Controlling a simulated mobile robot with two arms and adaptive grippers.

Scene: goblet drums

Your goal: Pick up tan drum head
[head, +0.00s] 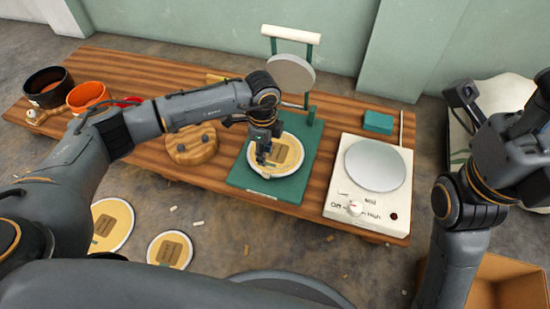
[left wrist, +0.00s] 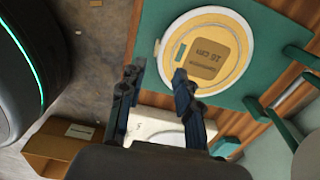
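A round tan drum head (head: 285,152) with a pale rim lies flat on the green base of a stand. In the left wrist view the drum head (left wrist: 232,75) carries a darker patch reading "16 cm". My left gripper (head: 263,158) is over the left part of the drum head in the head view. Its fingers (left wrist: 158,80) are apart with nothing between them, beside the disc's near edge in the wrist view. I cannot tell whether they touch it. My right gripper (head: 503,92) is raised at the right, its fingers apart and empty.
The green stand (head: 240,180) has an upright with a grey disc (head: 290,74). A hot plate (head: 341,206) is to its right, a round wooden piece (head: 192,145) to its left. Two more tan discs (head: 112,222) (head: 170,250) lie below the bench. An open carton (head: 510,270) is at lower right.

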